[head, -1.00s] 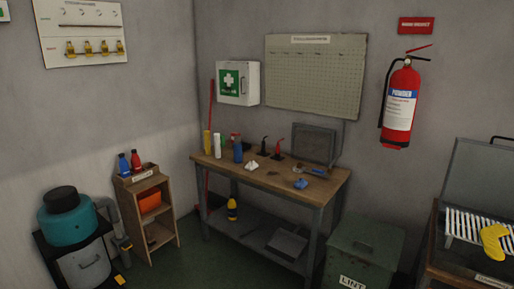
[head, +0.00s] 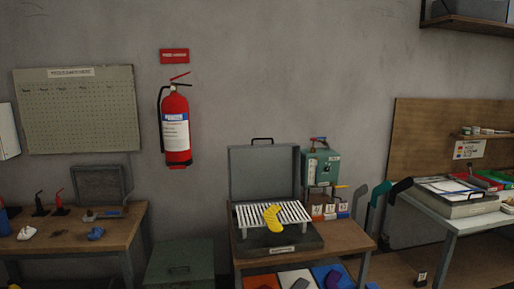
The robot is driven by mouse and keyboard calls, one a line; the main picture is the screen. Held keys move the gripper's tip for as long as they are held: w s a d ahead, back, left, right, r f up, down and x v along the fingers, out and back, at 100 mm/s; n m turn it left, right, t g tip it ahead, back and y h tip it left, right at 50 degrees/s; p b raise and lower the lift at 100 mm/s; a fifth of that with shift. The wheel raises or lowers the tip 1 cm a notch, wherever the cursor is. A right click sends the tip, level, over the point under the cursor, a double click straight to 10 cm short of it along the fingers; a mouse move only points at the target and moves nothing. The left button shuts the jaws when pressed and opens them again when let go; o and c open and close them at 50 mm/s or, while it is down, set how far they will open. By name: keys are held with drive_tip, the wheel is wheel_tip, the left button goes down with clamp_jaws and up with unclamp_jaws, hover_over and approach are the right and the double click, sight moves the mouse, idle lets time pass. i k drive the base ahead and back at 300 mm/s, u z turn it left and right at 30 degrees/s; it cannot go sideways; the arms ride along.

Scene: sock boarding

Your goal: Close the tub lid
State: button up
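A dark, shallow tub (head: 309,240) with a label on its front stands on a wooden-topped table in the middle of the head view. Its grey lid (head: 262,172) is open and stands upright at the back, with a black handle on its top edge. A white slatted rack (head: 246,218) lies over the tub's opening. A yellow sock (head: 272,217) rests on the rack and hangs towards the front. My gripper is not in view.
A green box with a small lever on top (head: 319,168) stands right of the lid. Small labelled blocks (head: 329,212) and upright sock-shaped boards (head: 378,201) are beside it. A green bin (head: 180,265) stands left of the table. A workbench (head: 70,233) is further left.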

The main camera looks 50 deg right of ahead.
sight(297, 149)
drive_tip(key=z, duration=1.25)
drive_tip(key=k, duration=0.15)
drive_tip(key=u, duration=3.15)
drive_tip(key=k, duration=0.5)
drive_tip(key=u, duration=1.1)
drive_tip(key=k, duration=0.25)
drive_tip(key=z, duration=3.3)
